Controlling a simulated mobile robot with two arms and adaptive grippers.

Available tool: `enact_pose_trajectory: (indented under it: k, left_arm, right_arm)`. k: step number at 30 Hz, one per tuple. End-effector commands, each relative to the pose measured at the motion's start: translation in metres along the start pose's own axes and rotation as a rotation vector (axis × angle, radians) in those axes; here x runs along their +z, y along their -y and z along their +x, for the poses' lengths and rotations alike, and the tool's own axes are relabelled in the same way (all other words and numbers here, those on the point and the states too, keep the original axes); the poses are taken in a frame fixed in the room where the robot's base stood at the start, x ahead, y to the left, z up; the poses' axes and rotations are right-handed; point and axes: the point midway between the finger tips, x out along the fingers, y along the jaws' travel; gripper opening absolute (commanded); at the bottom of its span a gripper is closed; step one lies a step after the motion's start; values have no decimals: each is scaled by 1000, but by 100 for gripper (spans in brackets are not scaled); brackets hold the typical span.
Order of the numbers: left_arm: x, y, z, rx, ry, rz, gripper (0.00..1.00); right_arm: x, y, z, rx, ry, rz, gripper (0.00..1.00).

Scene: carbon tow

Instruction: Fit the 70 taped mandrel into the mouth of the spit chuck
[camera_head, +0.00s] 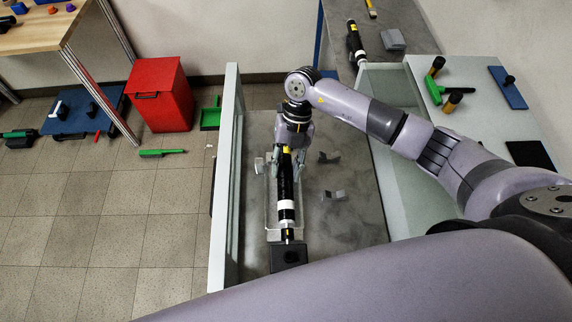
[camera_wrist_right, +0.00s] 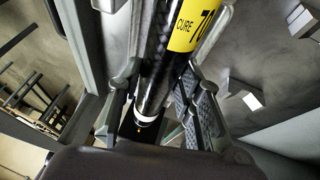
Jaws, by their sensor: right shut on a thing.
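The taped mandrel (camera_head: 286,190) is a black rod with a white band, lying lengthwise in the grey-floored bay. In the right wrist view its yellow label (camera_wrist_right: 188,28) reads "CURE 70". My right gripper (camera_head: 285,160) is shut around the mandrel's far part; its fingers (camera_wrist_right: 165,105) show on both sides of the rod in the wrist view. The mandrel's near end points at a dark block (camera_head: 289,254), which looks like the spit chuck. My left gripper is out of view.
A pale upright panel (camera_head: 228,170) borders the bay on the left. Two small grey brackets (camera_head: 333,195) lie right of the mandrel. Another black rod (camera_head: 355,42) lies on the back table. A green-handled tool (camera_head: 434,90) lies on the right counter.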

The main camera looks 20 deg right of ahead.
Motion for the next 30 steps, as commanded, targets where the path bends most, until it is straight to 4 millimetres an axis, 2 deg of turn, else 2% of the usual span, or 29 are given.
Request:
enact_pose_trajectory:
  k: [24,25,30]
  left_arm:
    - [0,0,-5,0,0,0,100]
    - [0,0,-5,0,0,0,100]
    - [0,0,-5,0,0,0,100]
  right_arm:
    - [-8,-1,3,0,-5,-2,0]
    - [-8,-1,4,0,-5,-2,34]
    - [-8,0,3,0,-4,-2,46]
